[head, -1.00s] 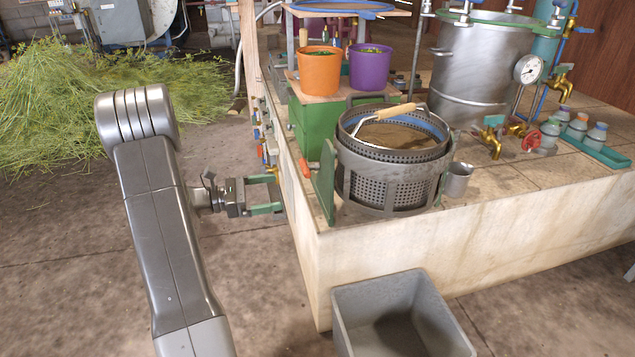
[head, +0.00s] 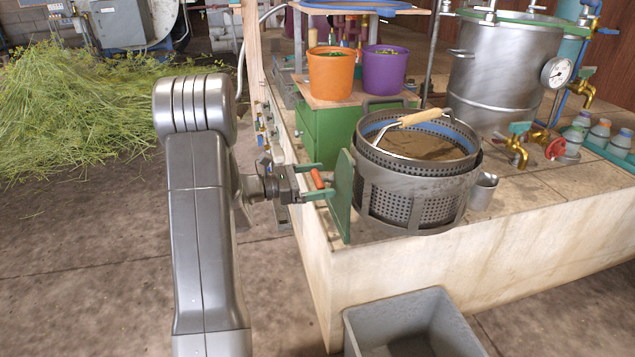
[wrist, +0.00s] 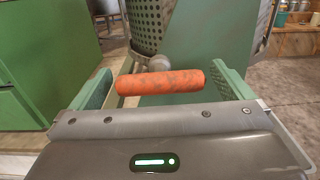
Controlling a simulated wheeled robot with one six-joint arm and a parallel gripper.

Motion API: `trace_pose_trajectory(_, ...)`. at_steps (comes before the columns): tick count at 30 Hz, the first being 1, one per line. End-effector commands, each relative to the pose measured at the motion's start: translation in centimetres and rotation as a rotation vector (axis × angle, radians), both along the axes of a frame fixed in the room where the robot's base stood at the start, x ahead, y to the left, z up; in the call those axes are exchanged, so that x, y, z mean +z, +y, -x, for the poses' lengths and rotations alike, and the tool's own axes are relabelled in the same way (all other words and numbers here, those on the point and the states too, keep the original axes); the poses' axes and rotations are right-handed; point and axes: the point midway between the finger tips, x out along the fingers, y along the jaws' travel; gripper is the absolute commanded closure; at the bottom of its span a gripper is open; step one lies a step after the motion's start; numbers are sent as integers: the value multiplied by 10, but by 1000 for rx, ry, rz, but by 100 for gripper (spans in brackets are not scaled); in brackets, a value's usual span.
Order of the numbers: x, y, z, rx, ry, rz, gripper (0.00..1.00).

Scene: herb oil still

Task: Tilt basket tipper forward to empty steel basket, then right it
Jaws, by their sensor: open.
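The steel basket (head: 412,146) has perforated walls, a wooden-grip handle and brown contents. It sits upright in the metal cradle of the basket tipper (head: 408,205) on the tiled counter. The tipper's green side plate (head: 341,196) stands on its left, with an orange-red handle grip (head: 317,178) sticking out leftward. My gripper (head: 314,180) is open at that grip. In the wrist view the grip (wrist: 160,83) lies crosswise between the two green fingers (wrist: 162,88); I cannot tell whether they touch it. The basket's far side is hidden.
A grey bin (head: 415,325) stands on the floor below the counter's front. An orange bucket (head: 330,73) and a purple bucket (head: 384,69) stand behind, above a green box (head: 325,132).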

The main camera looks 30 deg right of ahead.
Motion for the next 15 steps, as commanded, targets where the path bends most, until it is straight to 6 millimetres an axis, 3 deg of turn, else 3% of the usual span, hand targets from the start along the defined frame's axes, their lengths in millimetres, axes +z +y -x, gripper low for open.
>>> trace_pose_trajectory(7, 0, -1, 0, 0, 0, 0, 0)
trace_pose_trajectory(15, 0, -1, 0, 0, 0, 0, 51)
